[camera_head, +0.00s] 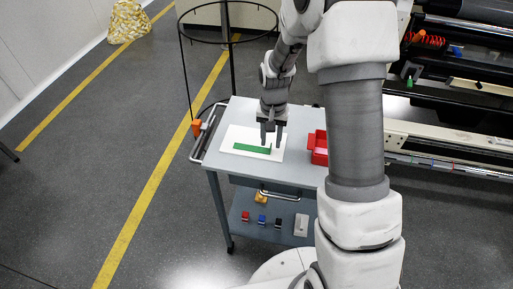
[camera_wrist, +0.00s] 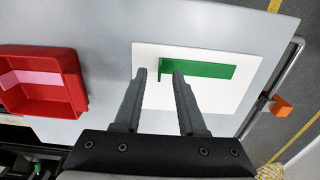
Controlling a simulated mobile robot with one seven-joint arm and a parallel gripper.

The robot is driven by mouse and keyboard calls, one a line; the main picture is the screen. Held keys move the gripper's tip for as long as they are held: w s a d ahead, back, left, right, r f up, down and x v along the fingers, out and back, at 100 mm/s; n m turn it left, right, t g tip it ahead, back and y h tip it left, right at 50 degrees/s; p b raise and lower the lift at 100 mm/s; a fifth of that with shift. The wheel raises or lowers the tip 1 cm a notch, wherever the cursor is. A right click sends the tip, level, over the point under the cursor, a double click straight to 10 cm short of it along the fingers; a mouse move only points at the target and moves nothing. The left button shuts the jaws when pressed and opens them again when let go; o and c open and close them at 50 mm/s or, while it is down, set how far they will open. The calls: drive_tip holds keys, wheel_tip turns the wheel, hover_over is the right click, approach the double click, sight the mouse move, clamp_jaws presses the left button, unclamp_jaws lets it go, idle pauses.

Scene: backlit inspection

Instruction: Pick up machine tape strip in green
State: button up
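The green tape strip (camera_head: 252,149) lies flat on a white square sheet (camera_head: 236,133) on the cart top. In the wrist view the green strip (camera_wrist: 205,68) runs across the white sheet (camera_wrist: 220,97), with a short wider part at its left end. My gripper (camera_head: 272,135) is above the strip's right end in the head view, fingers pointing down. In the wrist view my gripper (camera_wrist: 155,74) is open, with nothing seen between its fingers. The fingertips appear close to the strip's left end there; I cannot tell whether they touch it.
A red tray (camera_head: 318,147) stands on the cart top (camera_head: 290,172) at the right; in the wrist view the red tray (camera_wrist: 40,105) holds a pink strip (camera_wrist: 30,78). Several small items lie on the lower shelf (camera_head: 270,210). A black hoop stand (camera_head: 183,75) is behind the cart.

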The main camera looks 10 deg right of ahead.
wheel_tip(320, 180, down, 2)
drive_tip(key=shift+f, duration=0.25)
clamp_jaws()
drive_tip(key=shift+r, duration=0.1)
